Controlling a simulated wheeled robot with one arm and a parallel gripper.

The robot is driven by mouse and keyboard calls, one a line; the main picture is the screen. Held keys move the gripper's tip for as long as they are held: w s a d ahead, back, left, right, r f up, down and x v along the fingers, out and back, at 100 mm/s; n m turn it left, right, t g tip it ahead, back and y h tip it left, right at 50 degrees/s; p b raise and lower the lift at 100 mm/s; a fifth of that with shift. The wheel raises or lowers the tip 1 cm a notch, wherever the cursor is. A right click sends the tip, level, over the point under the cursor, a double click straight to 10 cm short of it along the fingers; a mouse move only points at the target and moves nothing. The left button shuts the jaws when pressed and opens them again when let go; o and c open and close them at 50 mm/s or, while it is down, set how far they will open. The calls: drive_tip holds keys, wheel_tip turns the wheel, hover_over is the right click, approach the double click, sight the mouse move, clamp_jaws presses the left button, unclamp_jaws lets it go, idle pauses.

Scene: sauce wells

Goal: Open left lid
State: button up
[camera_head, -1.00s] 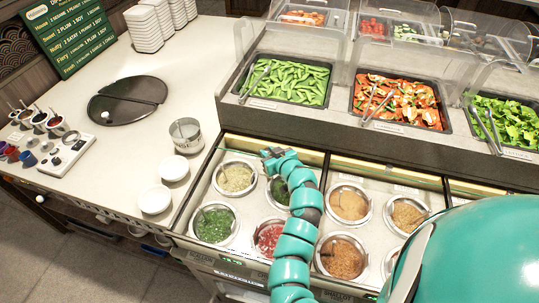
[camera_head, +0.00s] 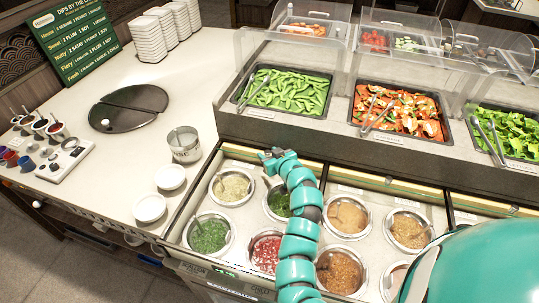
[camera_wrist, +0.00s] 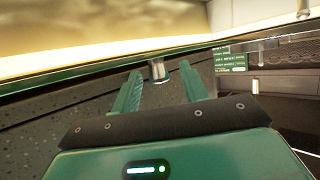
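A round black lid (camera_head: 128,107) lies flat on the white counter at the left in the head view. A seam splits it into two halves, and a small pale knob (camera_head: 104,122) sits near its left edge. Both halves look closed. My gripper (camera_head: 274,156) is above the back edge of the sauce wells, to the right of the lid and well apart from it. In the wrist view my gripper (camera_wrist: 160,88) has its two green fingers spread, with nothing held. A short metal post (camera_wrist: 158,70) shows beyond and between the fingertips; I cannot tell what it belongs to.
Open sauce wells (camera_head: 232,186) lie beneath my arm, with a raised food bar (camera_head: 290,125) behind. A metal canister (camera_head: 184,144) and white bowls (camera_head: 171,177) stand between my gripper and the lid. Stacked white dishes (camera_head: 146,33) and a menu board (camera_head: 75,42) stand behind the lid.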

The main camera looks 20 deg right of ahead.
drive_tip(key=v, duration=1.7)
drive_tip(key=shift+r, duration=0.15)
drive_tip(key=shift+s, duration=0.25)
